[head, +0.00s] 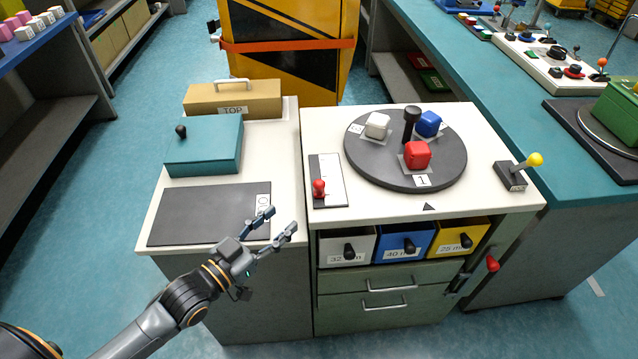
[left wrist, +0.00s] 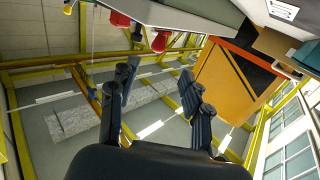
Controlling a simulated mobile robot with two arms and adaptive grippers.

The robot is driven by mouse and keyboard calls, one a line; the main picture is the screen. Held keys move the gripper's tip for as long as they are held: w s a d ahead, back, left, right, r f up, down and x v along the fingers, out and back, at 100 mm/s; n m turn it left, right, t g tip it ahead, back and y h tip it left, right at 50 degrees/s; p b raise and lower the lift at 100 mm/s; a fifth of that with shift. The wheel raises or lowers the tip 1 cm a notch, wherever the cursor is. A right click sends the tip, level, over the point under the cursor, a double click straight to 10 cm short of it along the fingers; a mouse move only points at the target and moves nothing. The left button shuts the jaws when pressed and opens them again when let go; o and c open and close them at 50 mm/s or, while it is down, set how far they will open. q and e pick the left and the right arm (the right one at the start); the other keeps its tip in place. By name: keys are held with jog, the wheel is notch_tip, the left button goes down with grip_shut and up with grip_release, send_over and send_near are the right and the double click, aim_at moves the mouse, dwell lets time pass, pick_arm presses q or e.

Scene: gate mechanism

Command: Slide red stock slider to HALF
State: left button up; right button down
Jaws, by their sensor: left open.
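The red slider knob (head: 319,187) stands near the front end of a narrow plate (head: 327,180) on the left part of the white cabinet top. The plate's markings are too small to read. My left gripper (head: 278,222) is open and empty. In the head view it shows in front of the cabinet's left part, to the lower left of the red knob and apart from it. The left wrist view shows its two spread fingers (left wrist: 158,92) with nothing between them. My right gripper is not in view.
A round dark turntable (head: 385,160) carries white, blue and red blocks. A yellow-knobbed lever (head: 535,160) stands at right. A teal box (head: 204,146) and a dark mat (head: 195,215) lie at left. Bins and drawers (head: 388,280) fill the cabinet front.

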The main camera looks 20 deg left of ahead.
aim_at(319, 185)
pick_arm(q)
jog(key=x, duration=0.4)
jog(key=p+x, duration=0.1)
jog(key=x, duration=0.9)
jog(key=shift+r+p, duration=0.25)
jog(key=shift+p, duration=0.1)
jog(key=shift+s, duration=0.1)
grip_shut()
